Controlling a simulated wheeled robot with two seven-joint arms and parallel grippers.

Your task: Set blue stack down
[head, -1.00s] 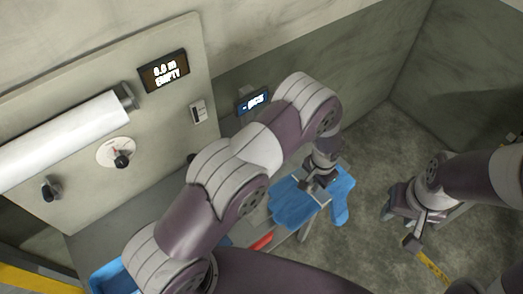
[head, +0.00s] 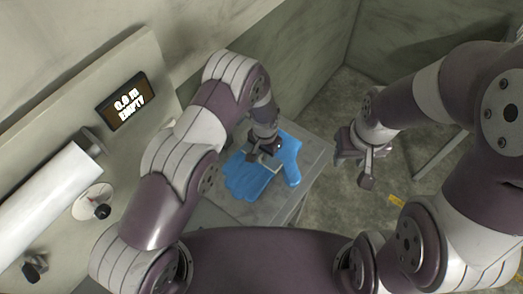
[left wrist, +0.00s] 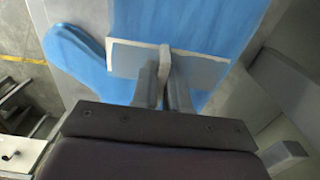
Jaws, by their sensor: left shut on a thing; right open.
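The blue stack (head: 240,182) is glove-shaped, with a thumb out to one side, and is over the grey bench top near its right end. In the left wrist view the stack (left wrist: 190,25) carries a pale plate (left wrist: 205,68) with an upright fin. My left gripper (head: 265,155) is above the stack; its fingers (left wrist: 165,80) are shut on the fin. Whether the stack's underside touches the bench is hidden. My right gripper (head: 362,165) is open and empty, off the bench's right end, apart from the stack.
The grey bench top (head: 312,158) has a bare strip right of the stack. A wall panel at left bears a white roll (head: 45,190), a dial (head: 94,203) and a display reading "0.0 m EMPTY" (head: 127,100). Bare floor (head: 325,215) lies beyond the bench.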

